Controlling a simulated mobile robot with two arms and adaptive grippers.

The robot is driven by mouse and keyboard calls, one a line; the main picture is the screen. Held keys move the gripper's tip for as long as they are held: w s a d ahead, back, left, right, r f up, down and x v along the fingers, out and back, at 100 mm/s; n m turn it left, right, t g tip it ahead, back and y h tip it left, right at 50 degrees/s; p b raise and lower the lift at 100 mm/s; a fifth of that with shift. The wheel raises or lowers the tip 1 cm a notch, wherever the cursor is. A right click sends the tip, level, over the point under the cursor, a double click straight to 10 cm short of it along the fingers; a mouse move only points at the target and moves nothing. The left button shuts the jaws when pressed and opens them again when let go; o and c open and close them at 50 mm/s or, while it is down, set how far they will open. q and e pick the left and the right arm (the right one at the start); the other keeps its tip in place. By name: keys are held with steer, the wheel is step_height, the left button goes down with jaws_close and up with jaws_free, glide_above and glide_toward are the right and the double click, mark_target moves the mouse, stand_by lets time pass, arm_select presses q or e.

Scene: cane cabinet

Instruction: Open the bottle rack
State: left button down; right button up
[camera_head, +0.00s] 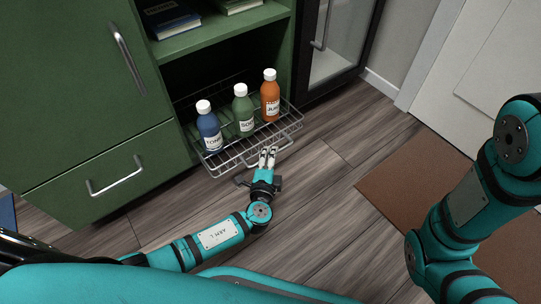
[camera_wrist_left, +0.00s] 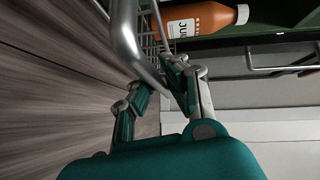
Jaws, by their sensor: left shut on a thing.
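The bottle rack (camera_head: 232,157) is a wire pull-out basket low in the green cabinet, standing partly out of its opening. It holds a blue bottle (camera_head: 209,130), a green bottle (camera_head: 243,112) and an orange bottle (camera_head: 270,97), all upright with white caps. My left gripper (camera_head: 267,157) is at the rack's front and is shut on its handle. In the left wrist view the thick metal handle bar (camera_wrist_left: 128,40) passes at the fingers, and the orange bottle (camera_wrist_left: 200,22) shows beyond. My right arm is at the right of the head view, but its gripper is out of view.
The green cabinet (camera_head: 65,90) has a closed door and drawer left of the rack. A shelf with books (camera_head: 168,17) is above. A dark glass-door cabinet (camera_head: 338,45) stands to the right. A brown mat (camera_head: 415,190) lies on the wood floor; floor before the rack is clear.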

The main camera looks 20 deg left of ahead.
arm_select(q)
steer(key=shift+f, duration=0.2)
steer(key=c, duration=1.4)
jaws_free()
steer(key=shift+r, duration=0.1)
